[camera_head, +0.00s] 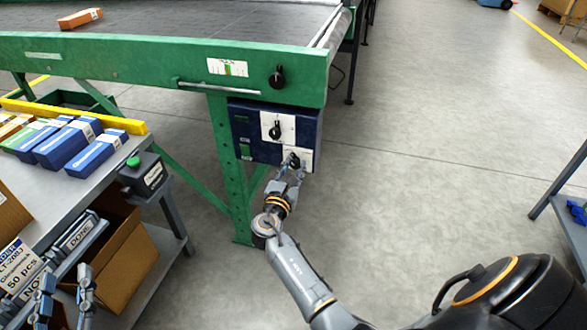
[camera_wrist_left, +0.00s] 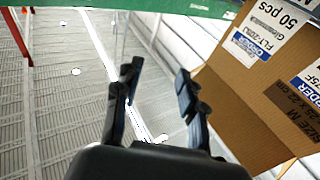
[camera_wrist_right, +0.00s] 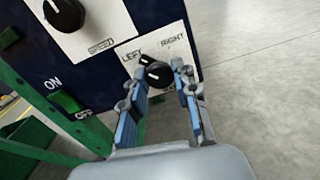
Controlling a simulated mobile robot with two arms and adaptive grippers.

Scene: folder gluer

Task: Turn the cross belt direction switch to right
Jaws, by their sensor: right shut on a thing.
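The cross belt direction switch, a black knob (camera_wrist_right: 159,74) on a white plate marked LEFT and RIGHT, is on the dark blue control box (camera_head: 240,150). In the head view the knob is largely hidden by my right gripper (camera_head: 292,168). In the right wrist view my right gripper (camera_wrist_right: 163,72) has its blue-padded fingers on both sides of the knob, shut on it. The knob's exact pointer angle is hard to tell. My left gripper (camera_head: 64,285) is at the lower left, with its fingers apart and empty in the left wrist view (camera_wrist_left: 157,75).
A speed knob (camera_wrist_right: 64,14) and a green ON switch (camera_wrist_right: 66,101) are close by on the box. The green conveyor frame (camera_head: 150,60) is above. A table with blue boxes (camera_head: 95,153) and a cardboard box (camera_head: 125,260) are left.

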